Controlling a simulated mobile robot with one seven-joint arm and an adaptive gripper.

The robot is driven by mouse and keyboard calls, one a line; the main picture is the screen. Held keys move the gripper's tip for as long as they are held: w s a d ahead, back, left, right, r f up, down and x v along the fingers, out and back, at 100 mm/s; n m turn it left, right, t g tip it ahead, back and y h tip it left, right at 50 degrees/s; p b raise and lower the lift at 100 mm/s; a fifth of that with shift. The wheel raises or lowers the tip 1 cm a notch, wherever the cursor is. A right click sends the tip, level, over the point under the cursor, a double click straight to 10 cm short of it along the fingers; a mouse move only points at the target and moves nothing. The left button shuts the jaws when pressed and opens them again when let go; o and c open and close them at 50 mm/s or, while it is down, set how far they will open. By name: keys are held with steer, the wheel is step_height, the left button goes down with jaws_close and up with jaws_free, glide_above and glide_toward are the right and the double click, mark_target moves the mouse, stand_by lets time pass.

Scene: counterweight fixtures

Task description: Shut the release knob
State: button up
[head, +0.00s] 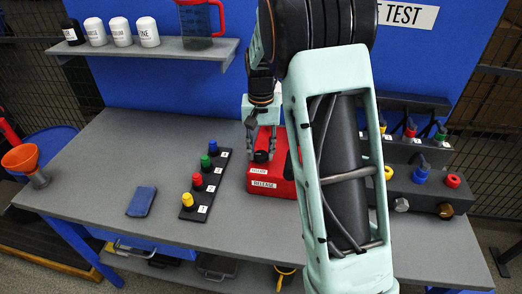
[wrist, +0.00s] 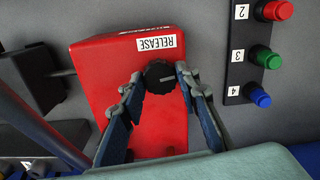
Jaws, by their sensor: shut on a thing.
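The release knob (wrist: 160,76) is a round black knob with a pale line, on a red box (wrist: 108,85) that bears a RELEASE label. My gripper (wrist: 168,78) has its two fingers on either side of the knob, shut on it, in the wrist view. In the head view my gripper (head: 262,146) reaches down onto the red box (head: 272,172), which stands on the grey bench. The knob is mostly hidden there by the fingers. The far right part of the box is hidden behind my arm.
A strip of coloured knobs (head: 206,183) lies just left of the box. A blue block (head: 142,201) and an orange funnel (head: 22,160) are farther left. A dark fixture (head: 415,194) with coloured knobs stands right of my arm. A shelf (head: 165,48) holds white bottles and a red-handled jug.

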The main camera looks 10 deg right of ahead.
mark_target(261, 154)
steer(key=shift+r+m, duration=0.1)
steer(key=shift+m, duration=0.7)
steer(key=o, duration=1.2)
steer(key=shift+c, duration=0.2)
step_height(261, 154, up, 12)
